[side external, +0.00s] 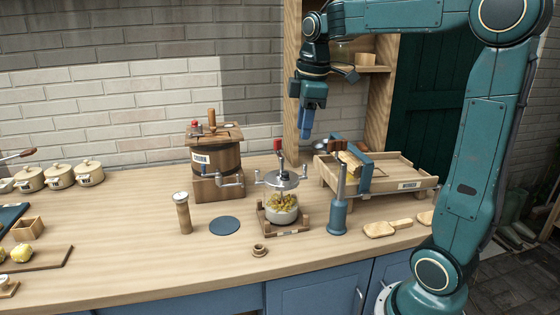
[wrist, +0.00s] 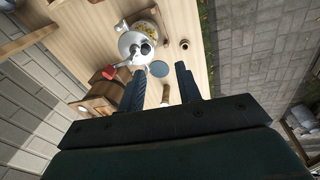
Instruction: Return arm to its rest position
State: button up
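My gripper (side external: 307,122) hangs high above the back of the counter in the side view, fingers pointing down. It is clear of everything on the wooden counter (side external: 120,262). In the wrist view my gripper (wrist: 160,88) shows two dark fingers spread apart with nothing held between them. Below and between the fingers lie the counter, a blue round mat (wrist: 159,69) and a wooden cylinder (wrist: 165,94).
A wooden churn (side external: 217,165) and a glass jar with a metal crank top (side external: 283,207) stand below. Shelf uprights (side external: 380,90) stand close beside my arm. Several pots (side external: 60,176) sit at left.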

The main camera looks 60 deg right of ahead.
jog(key=s+a+f+m+t, duration=0.2)
jog(key=s+a+f+m, duration=0.1)
jog(key=s+a, duration=0.3)
jog(key=s+a+f+m+t, duration=0.2)
jog(key=s+a+f+m, duration=0.1)
jog(key=s+a, duration=0.4)
jog(key=shift+s+a+m+y, duration=0.25)
jog(key=shift+s+m+y, duration=0.05)
jog(key=shift+s+m, duration=0.55)
